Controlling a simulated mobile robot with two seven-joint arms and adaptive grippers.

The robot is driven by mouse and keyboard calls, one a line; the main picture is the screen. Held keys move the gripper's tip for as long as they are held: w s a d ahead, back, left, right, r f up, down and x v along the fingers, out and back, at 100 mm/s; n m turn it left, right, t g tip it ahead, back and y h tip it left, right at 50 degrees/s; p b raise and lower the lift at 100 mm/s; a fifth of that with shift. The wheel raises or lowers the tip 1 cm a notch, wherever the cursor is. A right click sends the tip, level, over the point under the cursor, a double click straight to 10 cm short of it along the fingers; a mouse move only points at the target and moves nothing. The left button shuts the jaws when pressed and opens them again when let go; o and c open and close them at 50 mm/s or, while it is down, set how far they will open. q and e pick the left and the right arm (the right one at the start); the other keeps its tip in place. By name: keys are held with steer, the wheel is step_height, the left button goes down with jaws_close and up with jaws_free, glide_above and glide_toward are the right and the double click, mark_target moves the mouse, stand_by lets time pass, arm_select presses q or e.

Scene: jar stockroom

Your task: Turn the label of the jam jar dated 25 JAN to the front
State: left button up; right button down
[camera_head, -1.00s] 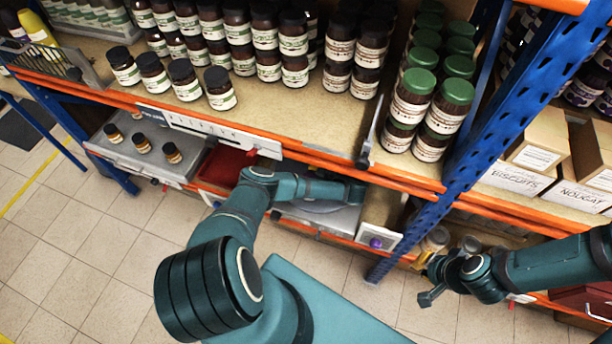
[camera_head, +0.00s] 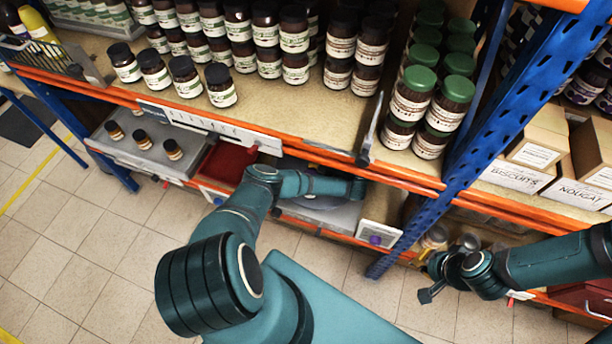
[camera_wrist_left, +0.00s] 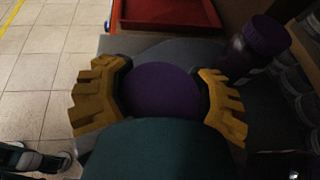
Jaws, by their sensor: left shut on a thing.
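In the left wrist view my left gripper (camera_wrist_left: 162,95) is shut on a jar with a purple lid (camera_wrist_left: 160,88), one yellow-padded finger on each side. I look down on the lid, so its label and date are hidden. A second purple-lidded jar (camera_wrist_left: 262,38) stands to the right of it, apart from the gripper. In the head view my left arm reaches to the lower shelf below the orange beam, and its fingers cannot be made out. My right gripper (camera_head: 430,291) hangs at the lower right, away from the jars; its finger opening is unclear.
A red tray (camera_wrist_left: 172,14) lies beyond the held jar. A grey platform (camera_head: 150,155) with several small jars stands at left. The orange shelf beam (camera_head: 330,162) runs above my left arm, and a blue upright (camera_head: 455,185) stands to its right. The tiled floor is clear.

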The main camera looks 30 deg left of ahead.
arm_select(q)
steer(key=o, duration=1.5)
steer(key=shift+f, duration=0.1)
steer(key=shift+c, duration=0.2)
